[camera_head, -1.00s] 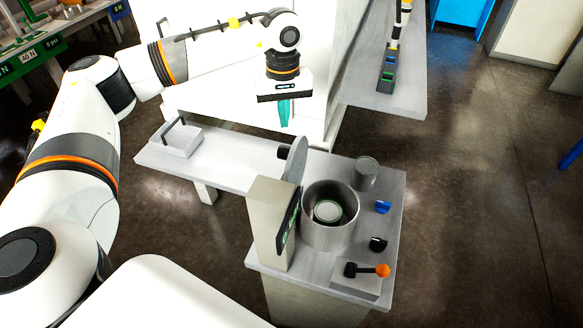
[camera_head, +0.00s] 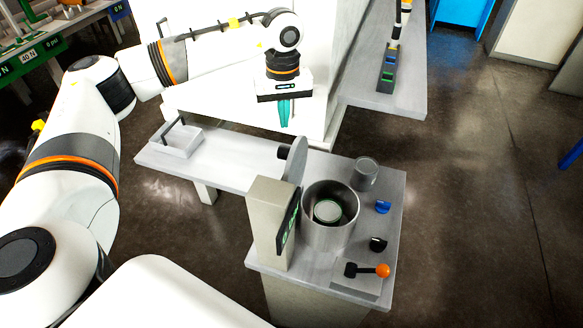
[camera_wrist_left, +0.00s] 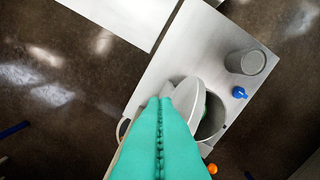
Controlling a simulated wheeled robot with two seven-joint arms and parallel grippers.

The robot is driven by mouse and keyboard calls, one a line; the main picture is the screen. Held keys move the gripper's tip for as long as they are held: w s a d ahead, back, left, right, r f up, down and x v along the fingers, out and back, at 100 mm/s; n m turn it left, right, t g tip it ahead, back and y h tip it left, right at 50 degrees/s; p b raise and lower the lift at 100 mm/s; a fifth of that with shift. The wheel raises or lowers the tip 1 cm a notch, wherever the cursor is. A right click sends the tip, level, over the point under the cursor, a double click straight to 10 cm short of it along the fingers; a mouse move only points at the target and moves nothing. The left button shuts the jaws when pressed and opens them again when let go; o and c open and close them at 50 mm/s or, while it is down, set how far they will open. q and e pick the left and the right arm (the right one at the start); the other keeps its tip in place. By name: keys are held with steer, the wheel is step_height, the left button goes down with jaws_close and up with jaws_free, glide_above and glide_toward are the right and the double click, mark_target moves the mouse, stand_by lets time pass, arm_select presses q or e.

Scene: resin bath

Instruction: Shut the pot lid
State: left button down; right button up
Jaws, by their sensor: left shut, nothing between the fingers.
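The pot (camera_head: 328,236) is a grey metal cylinder on the bench, open at the top, with a pale round disc (camera_head: 327,211) inside. Its lid (camera_head: 296,160) stands raised on edge at the pot's left side, with a black knob (camera_head: 284,152) facing left. The wrist view shows the lid (camera_wrist_left: 183,90) tilted beside the pot (camera_wrist_left: 213,117). My left gripper (camera_head: 284,122), with teal fingers, is above and behind the lid, apart from it. Its fingers are shut with nothing between them, and in the wrist view (camera_wrist_left: 160,102) they hide part of the lid. My right gripper is not seen.
A beige box with a display (camera_head: 270,215) stands left of the pot. A grey cup (camera_head: 365,174), a blue knob (camera_head: 382,207), a black knob (camera_head: 377,244) and an orange-ended lever (camera_head: 382,270) are to the right. A white tray (camera_head: 176,143) lies at left.

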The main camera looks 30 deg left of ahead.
mark_target(302, 138)
arm_select(q)
steer(key=shift+f, duration=0.15)
step_height(302, 138, down, 6)
steer(key=b, duration=0.4)
stand_by(0.7)
steer(key=shift+w+d+r, duration=0.15)
steer(key=shift+d, duration=0.55)
steer(key=shift+w+d+r, duration=0.2)
steer(key=shift+d, duration=0.5)
steer(key=shift+w+d+r, duration=0.15)
steer(key=shift+d, duration=0.55)
steer(key=w+d+r, duration=0.1)
steer(key=d, duration=0.6)
steer(key=shift+w+d+r, duration=0.15)
steer(key=shift+w+d, duration=0.1)
steer(key=shift+w, duration=0.15)
step_height(302, 138, up, 8)
steer(key=p, duration=0.5)
